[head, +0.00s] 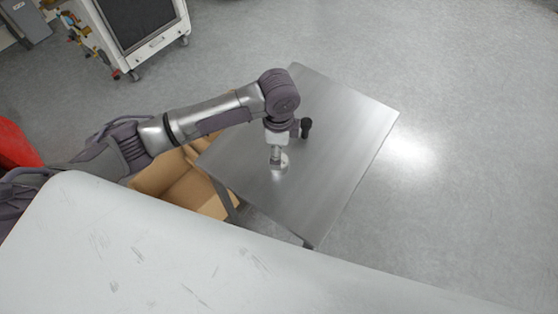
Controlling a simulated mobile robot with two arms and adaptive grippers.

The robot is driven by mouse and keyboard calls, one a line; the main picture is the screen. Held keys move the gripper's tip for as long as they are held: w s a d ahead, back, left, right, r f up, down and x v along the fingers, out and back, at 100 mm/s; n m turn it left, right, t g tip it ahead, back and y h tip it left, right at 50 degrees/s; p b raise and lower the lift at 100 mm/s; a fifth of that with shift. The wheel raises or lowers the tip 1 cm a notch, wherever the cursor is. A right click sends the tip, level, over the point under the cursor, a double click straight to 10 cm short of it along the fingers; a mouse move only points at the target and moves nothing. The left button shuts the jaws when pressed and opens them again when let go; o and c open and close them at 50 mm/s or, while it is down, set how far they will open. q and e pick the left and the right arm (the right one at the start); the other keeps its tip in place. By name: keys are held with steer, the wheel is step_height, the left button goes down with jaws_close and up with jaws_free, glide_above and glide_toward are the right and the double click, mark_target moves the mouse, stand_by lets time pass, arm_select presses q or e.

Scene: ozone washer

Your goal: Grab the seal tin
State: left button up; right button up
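A small, round, pale metallic object, which looks like the seal tin (283,165), is on the steel table (340,120) in the head view. My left gripper (275,158) points down from above and its tips are right at the tin, overlapping it in the picture. I cannot tell whether the fingers touch it or are closed on it. The gripper hides part of the tin. My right gripper is not in view.
An open cardboard box (180,190) is on the floor left of the table. A large pale surface (150,260) fills the foreground. A white wheeled cart (140,30) stands at the back left, and a red object (15,145) is at the left edge. The floor at right is clear.

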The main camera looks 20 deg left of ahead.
mark_target(285, 160)
arm_select(q)
steer(key=shift+s+d+f+p, duration=0.15)
steer(key=shift+f+p, duration=0.2)
steer(key=shift+f, duration=1.05)
steer(key=shift+s+f+p, duration=0.1)
steer(key=shift+f+p, duration=0.2)
steer(key=shift+f, duration=1.05)
steer(key=c, duration=1.3)
steer(key=shift+o, duration=0.2)
steer(key=shift+r, duration=0.1)
